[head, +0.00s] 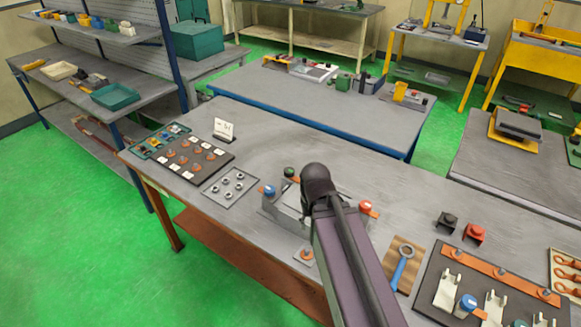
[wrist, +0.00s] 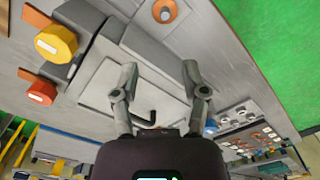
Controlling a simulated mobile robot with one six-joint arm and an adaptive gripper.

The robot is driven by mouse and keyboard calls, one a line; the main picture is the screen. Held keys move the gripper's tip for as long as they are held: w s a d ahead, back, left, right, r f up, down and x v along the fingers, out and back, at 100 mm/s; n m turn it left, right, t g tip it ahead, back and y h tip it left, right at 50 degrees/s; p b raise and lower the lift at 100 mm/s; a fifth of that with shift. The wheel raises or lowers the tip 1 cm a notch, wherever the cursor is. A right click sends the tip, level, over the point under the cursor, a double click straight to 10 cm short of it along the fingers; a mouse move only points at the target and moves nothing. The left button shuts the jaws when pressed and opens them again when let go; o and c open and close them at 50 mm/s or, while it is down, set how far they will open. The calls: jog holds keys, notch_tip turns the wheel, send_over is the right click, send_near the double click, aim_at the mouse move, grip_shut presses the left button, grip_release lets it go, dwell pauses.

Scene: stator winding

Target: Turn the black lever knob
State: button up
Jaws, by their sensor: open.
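A grey fixture (head: 272,212) with flat plates stands on the workbench; my arm covers much of it in the head view. In the wrist view, a dark curved lever (wrist: 147,118) lies low between my fingers; I cannot tell whether it is the black lever knob. My gripper (wrist: 158,72) is open, its two fingers apart above the fixture plate with nothing held between their tips. In the head view the fingers are hidden behind my arm. A blue knob (head: 269,190), a green knob (head: 290,172) and a red knob (head: 366,206) stand around the fixture.
A black block (head: 447,221) and a red block (head: 474,233) sit to the right. A blue wrench (head: 403,268) lies on a brown board. A plate with several rings (head: 229,187) and a dark parts tray (head: 180,160) are at left. The bench behind the fixture is clear.

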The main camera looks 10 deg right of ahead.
jog(key=shift+s, duration=0.1)
jog(key=o, duration=0.5)
notch_tip(320, 180, up, 9)
jog(key=m+p, duration=0.9)
jog(key=m, duration=1.8)
send_over(289, 170)
jog(key=shift+f, duration=0.2)
jog(key=shift+f+b, duration=0.25)
jog(key=shift+b, duration=0.25)
notch_tip(289, 170, down, 13)
jog(key=b, duration=1.3)
jog(key=shift+f, duration=0.15)
